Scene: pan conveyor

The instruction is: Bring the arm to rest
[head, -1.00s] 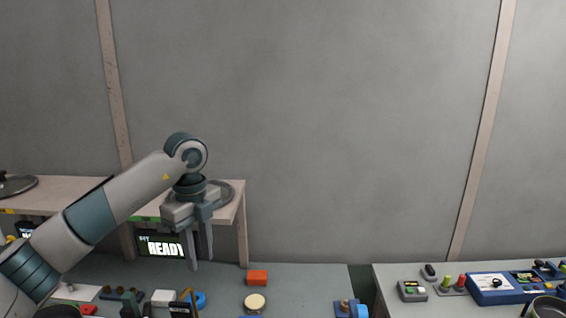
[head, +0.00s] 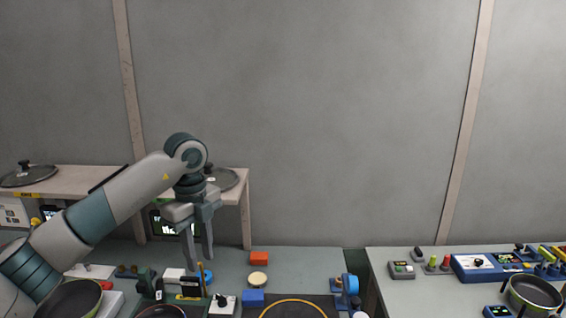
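My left arm comes in from the left and its gripper (head: 199,262) hangs fingers down above the left table (head: 310,265). The two fingers are apart with nothing visible between them. The fingertips are in front of a blue round item (head: 206,277) and a white block (head: 174,275); whether they touch anything I cannot tell, but they look clear. A glass lid (head: 228,180) lies on the shelf behind the gripper, partly hidden by it. My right gripper is not in view.
The shelf (head: 70,177) holds another lid (head: 28,176). An orange block (head: 259,258), a cream disc (head: 258,279) and a blue block (head: 252,298) lie on the left table. Pans stand at lower left (head: 72,299) and on the right table (head: 534,292). A gap separates the tables.

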